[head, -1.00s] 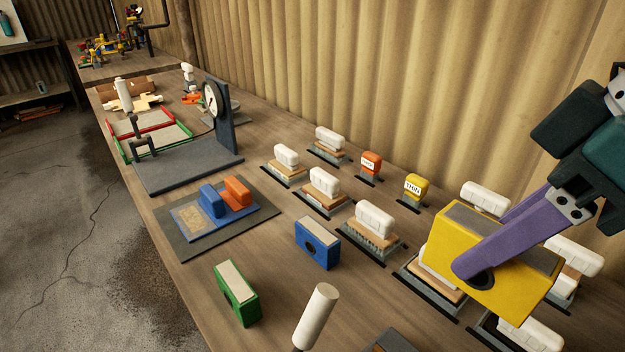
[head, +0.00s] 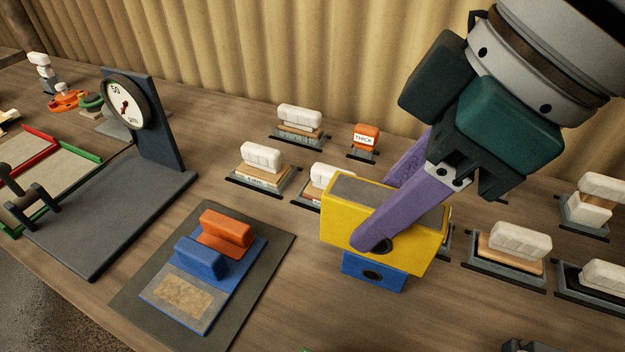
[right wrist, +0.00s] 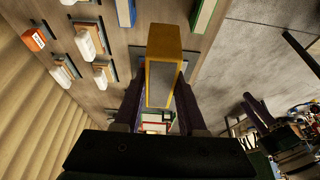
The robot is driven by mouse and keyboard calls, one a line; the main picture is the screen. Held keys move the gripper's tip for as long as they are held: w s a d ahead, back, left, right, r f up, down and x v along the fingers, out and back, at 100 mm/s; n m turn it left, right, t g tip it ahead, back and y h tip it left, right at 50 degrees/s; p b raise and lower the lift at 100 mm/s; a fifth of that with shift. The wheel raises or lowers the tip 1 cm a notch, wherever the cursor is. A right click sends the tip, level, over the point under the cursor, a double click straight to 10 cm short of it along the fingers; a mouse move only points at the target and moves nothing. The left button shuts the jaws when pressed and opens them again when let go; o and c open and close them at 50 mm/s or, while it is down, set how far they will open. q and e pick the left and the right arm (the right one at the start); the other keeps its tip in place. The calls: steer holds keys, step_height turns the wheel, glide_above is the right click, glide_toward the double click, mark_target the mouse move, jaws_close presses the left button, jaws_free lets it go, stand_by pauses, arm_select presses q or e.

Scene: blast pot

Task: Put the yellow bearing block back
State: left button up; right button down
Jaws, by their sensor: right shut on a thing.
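The yellow bearing block (head: 345,222) is a box with a grey top face and a dark round hole in its front. My right gripper (head: 385,205) is shut on it, with one purple finger across its front and the other behind. In the head view the block overlaps the blue block (head: 372,272) and appears held above the table. The yellow block also shows in the right wrist view (right wrist: 163,45) between the fingers. My left gripper is not in view.
Left of the block lies a dark mat (head: 268,262) with a blue and an orange handled piece on a plate. A dial gauge stand (head: 150,130) stands further left. Several white-handled brushes or blocks in trays stand behind and right. An orange THICK block (head: 366,138) stands at the back.

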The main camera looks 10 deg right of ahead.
step_height(320, 180, down, 18)
steer(key=b, duration=0.3)
steer(key=shift+s+d+f+b, duration=0.1)
steer(key=shift+f+b, duration=0.05)
steer(key=shift+b, duration=0.15)
steer(key=shift+f, duration=0.15)
steer(key=shift+f, duration=0.15)
steer(key=shift+c, duration=2.4)
jaws_free()
